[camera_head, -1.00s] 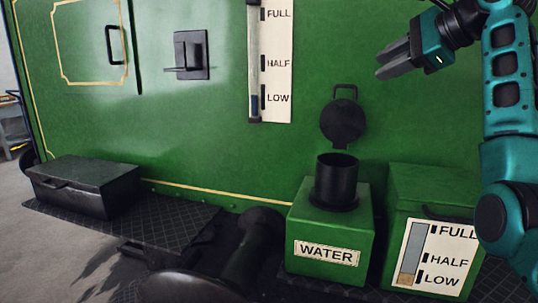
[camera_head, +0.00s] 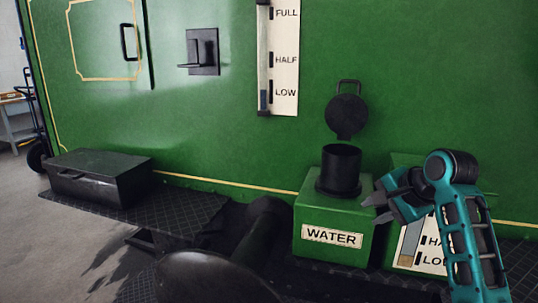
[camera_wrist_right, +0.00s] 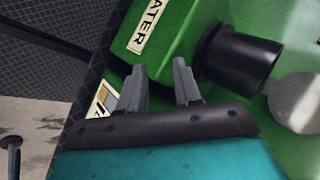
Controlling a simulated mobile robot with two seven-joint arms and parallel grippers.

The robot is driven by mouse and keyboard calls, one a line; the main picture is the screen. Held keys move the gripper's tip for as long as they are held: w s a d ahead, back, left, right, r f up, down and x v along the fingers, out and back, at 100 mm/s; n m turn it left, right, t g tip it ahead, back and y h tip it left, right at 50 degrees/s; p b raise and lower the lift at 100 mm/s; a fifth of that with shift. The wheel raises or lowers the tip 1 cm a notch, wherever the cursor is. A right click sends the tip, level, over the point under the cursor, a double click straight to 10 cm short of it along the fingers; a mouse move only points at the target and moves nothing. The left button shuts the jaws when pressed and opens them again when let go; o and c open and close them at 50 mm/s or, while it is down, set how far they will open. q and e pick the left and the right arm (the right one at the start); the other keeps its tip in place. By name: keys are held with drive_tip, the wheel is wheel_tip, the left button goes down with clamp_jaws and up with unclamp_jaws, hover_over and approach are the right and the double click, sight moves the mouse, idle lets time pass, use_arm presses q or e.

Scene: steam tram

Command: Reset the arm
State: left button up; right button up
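My right gripper (camera_head: 378,203) is beside the right side of the green water box in the head view, its fingers pointing left. In the right wrist view my right gripper (camera_wrist_right: 160,70) has its two grey fingers apart with nothing between them. The water box (camera_head: 312,218) carries a "WATER" label and a black filler neck (camera_head: 341,170) on top. The neck's round lid (camera_head: 346,116) stands open behind it. The box (camera_wrist_right: 168,58) and neck (camera_wrist_right: 240,58) also show in the right wrist view. My left gripper is not in view.
A second green box (camera_head: 402,160) with a level gauge stands at the right, partly hidden by my right arm. A black toolbox (camera_head: 100,178) sits on the left running board. The green tram wall (camera_head: 220,130) rises behind, with a tall gauge (camera_head: 285,60) and a black bracket (camera_head: 203,50).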

drive_tip(key=s+a+f+n+g+h, duration=0.15)
drive_tip(key=s+f+n, duration=0.45)
drive_tip(key=s+f, duration=1.1)
drive_tip(key=s+f+n+g+h, duration=0.15)
drive_tip(key=s+n, duration=0.25)
drive_tip(key=s, duration=0.6)
drive_tip(key=s+f+n+g, duration=0.1)
drive_tip(key=s+f+n, duration=0.2)
drive_tip(key=s, duration=0.6)
drive_tip(key=w+a+f+n+t+y, duration=0.1)
drive_tip(key=w+a+f+t, duration=0.2)
drive_tip(key=w+f+t, duration=0.4)
drive_tip(key=shift+a+f+y+p, duration=0.3)
drive_tip(key=shift+f+y+p, duration=0.15)
drive_tip(key=shift+f, duration=0.4)
